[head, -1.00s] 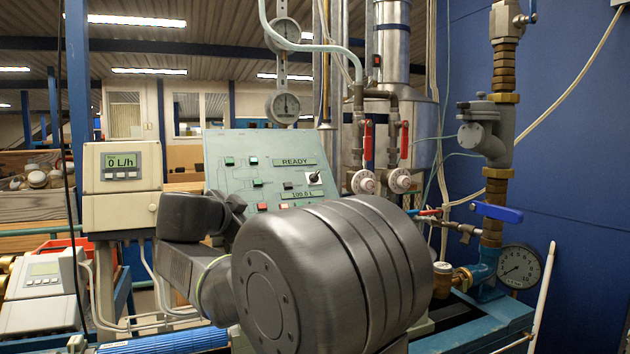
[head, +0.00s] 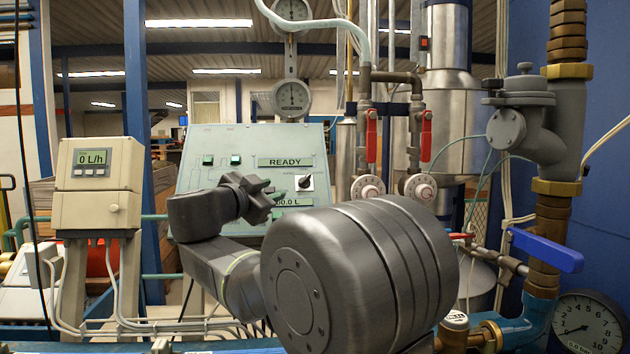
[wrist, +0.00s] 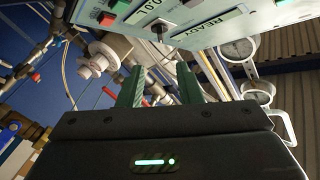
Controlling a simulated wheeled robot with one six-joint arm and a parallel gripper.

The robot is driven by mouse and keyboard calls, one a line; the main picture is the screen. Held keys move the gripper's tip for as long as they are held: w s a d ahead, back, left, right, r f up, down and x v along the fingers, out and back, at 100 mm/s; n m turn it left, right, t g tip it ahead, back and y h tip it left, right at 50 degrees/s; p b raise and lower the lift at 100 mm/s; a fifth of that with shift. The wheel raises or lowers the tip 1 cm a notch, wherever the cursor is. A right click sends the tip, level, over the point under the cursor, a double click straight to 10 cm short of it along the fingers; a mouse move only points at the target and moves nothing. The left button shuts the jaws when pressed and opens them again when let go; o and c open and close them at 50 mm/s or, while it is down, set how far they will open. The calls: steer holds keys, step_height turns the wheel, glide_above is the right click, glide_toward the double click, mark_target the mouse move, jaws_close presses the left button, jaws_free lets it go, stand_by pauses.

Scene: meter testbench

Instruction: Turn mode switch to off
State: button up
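The mode switch (head: 305,182) is a small dark knob on a white plate, right of centre on the pale green control panel (head: 202,180). It also shows in the wrist view (wrist: 158,30) at the top, beyond the fingertips. Its exact pointer setting is too small to read. My gripper (head: 284,193) is in front of the panel, left of and slightly below the switch in the head view. In the wrist view its two green fingers (wrist: 160,78) are apart with nothing between them. I see no contact with the switch.
A READY display (head: 285,162) sits above the switch; a lower litre display (head: 292,202) is partly hidden by my arm. Red-handled valves (head: 371,140) and pipes stand right of the panel. A flow meter box (head: 97,185) reading 0 L/h stands left.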

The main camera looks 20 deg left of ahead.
mark_target(303, 181)
steer(key=w+p, duration=0.1)
steer(key=w, duration=0.3)
steer(key=w+d+p, duration=0.1)
steer(key=w, duration=0.4)
steer(key=w+d+p, duration=0.1)
steer(key=w, duration=0.3)
steer(key=shift+w+p, duration=0.35)
steer(key=shift+a, duration=0.1)
steer(key=c, duration=0.6)
